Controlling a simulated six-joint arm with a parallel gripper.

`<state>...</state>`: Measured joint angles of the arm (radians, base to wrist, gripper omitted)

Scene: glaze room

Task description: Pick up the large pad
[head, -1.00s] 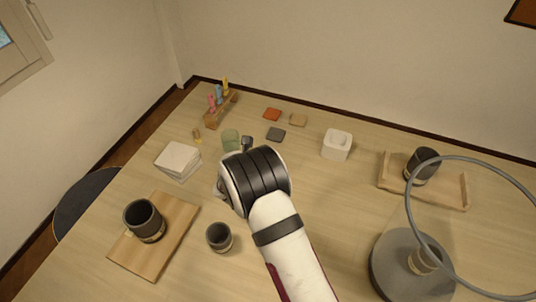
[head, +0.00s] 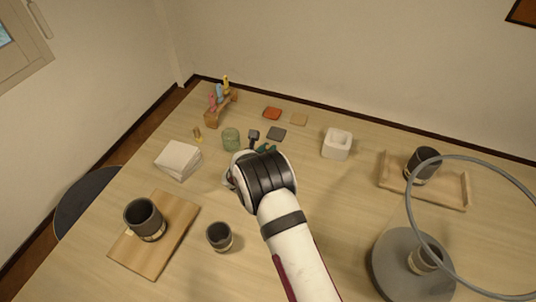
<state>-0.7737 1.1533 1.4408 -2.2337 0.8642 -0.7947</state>
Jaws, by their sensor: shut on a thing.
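My gripper (head: 262,142) is beyond my wrist in the head view, over the middle of the table. Only a dark fingertip shows clearly; the wrist hides the rest. A small part of a dark green thing shows beside the fingers (head: 266,148); it looks like the large pad, and the gripper is shut on it. Most of it is hidden, so I cannot tell whether it touches the table. Flat orange (head: 272,113), tan (head: 299,119) and dark grey (head: 276,134) squares lie just beyond.
A green cup (head: 231,139) stands left of the gripper, and a white block with a hollow (head: 337,144) right. A white stack (head: 178,159), a board (head: 170,250) with a dark mug, and a small dark cup (head: 219,237) are nearer. A wooden tray (head: 438,197) is at right.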

